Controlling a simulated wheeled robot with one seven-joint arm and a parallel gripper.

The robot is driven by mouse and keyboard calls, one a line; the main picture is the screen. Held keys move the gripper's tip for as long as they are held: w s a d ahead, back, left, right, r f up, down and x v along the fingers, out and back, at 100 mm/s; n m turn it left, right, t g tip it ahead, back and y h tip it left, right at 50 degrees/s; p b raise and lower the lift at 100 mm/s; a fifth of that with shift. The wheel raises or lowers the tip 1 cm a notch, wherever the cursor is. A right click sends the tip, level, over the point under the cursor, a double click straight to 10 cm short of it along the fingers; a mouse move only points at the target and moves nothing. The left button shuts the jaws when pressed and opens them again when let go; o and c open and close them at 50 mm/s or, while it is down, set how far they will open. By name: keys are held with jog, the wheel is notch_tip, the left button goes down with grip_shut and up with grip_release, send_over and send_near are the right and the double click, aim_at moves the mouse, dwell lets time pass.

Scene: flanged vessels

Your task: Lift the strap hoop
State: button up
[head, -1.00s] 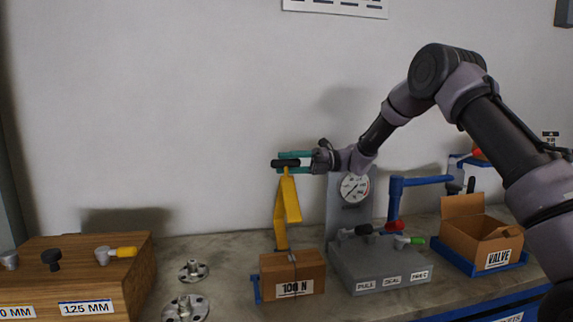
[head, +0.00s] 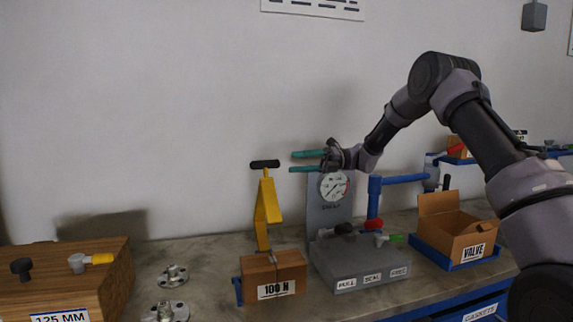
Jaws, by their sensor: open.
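Behind the box stands a yellow bent frame (head: 266,208) with a black crossbar (head: 265,164) on top. My gripper (head: 292,162), with teal fingers, is open and empty. It points left, just right of the crossbar and apart from it, well above the box and in front of the gauge stand.
Right of the box is a grey block (head: 360,262) with small handles. Behind it stands a dial gauge (head: 333,186). Further right are a blue post (head: 375,198) and an open "VALVE" box (head: 462,243). Metal flanges (head: 172,276) and a wooden block (head: 110,275) lie left.

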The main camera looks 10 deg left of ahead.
jog(key=shift+d, duration=0.2)
jog(key=c, duration=0.6)
jog(key=shift+s+a+f+y, duration=0.1)
jog(key=shift+s+y, duration=0.2)
jog(key=shift+s, duration=0.35)
grip_shut()
jog(key=m+t+y, duration=0.3)
jog(key=m+t, duration=0.8)
jog(key=t, duration=0.3)
send_near(263, 168)
jog(key=s+d+f, duration=0.3)
jog(key=s+d, duration=0.2)
jog(key=shift+w+a+r, duration=0.75)
jog(key=shift+w+a, duration=0.4)
jog(key=shift+a, duration=0.55)
jog(key=shift+w+a+r, duration=0.8)
jog(key=shift+w+a, duration=0.35)
jog(key=shift+a, duration=0.55)
jog(key=shift+w+a+r, duration=0.75)
jog(key=shift+w+a, duration=0.35)
jog(key=shift+a, duration=0.6)
